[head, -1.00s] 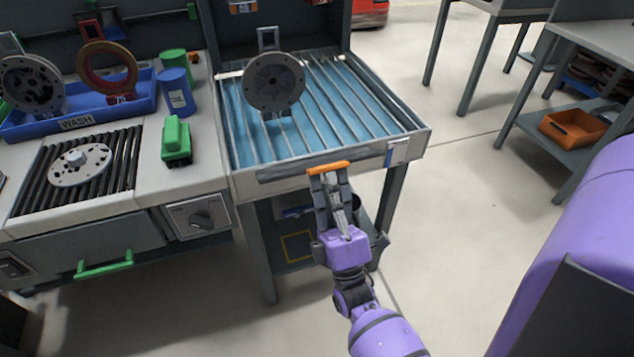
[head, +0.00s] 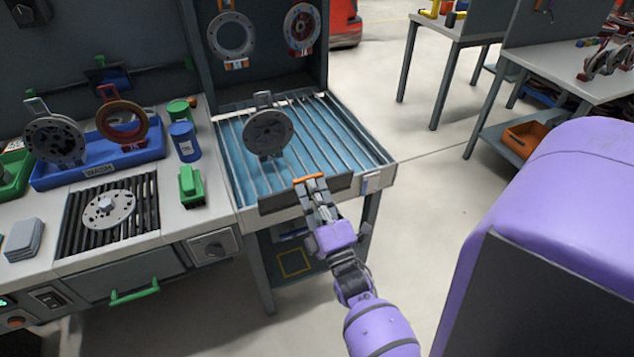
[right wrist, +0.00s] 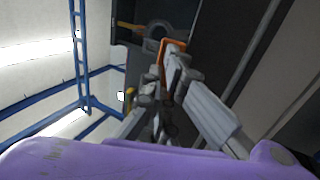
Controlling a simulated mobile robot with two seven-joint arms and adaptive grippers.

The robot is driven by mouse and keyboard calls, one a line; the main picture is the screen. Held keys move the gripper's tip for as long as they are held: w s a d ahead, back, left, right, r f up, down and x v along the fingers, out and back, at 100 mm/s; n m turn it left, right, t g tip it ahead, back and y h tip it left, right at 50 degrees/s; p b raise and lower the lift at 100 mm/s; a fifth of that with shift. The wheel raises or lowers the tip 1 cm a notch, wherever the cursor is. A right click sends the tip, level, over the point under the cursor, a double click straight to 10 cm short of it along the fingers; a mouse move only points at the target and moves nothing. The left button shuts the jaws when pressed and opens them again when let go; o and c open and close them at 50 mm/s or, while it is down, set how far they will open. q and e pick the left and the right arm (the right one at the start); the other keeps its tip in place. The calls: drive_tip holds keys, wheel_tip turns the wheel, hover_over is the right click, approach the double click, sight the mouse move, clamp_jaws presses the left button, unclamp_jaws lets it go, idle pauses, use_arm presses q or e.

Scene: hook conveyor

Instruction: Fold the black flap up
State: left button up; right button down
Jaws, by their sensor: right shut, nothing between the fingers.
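The black flap (head: 278,197) stands along the front edge of the conveyor table (head: 236,192), its dark face showing above the pale front rim. An orange strip (head: 307,177) sits at the middle of its top edge. My right gripper (head: 311,185) is shut and empty, its fingertips up against the flap just under the orange strip. Its fingers cover part of the flap. In the right wrist view the orange strip (right wrist: 174,46) shows at the fingertips (right wrist: 172,62). My left gripper is not in view.
A grey disc (head: 267,133) stands upright on the conveyor's rods behind the flap. A counter to the left holds a blue wash tray (head: 70,174), a blue cup (head: 184,142) and a green block (head: 191,187). Open floor (head: 410,185) lies to the right.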

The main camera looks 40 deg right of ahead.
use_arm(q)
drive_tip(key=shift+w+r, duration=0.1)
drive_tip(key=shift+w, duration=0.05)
use_arm(e)
drive_tip(key=shift+w+d+r, duration=0.15)
drive_tip(key=shift+w+r, duration=0.1)
drive_tip(key=shift+w, duration=0.25)
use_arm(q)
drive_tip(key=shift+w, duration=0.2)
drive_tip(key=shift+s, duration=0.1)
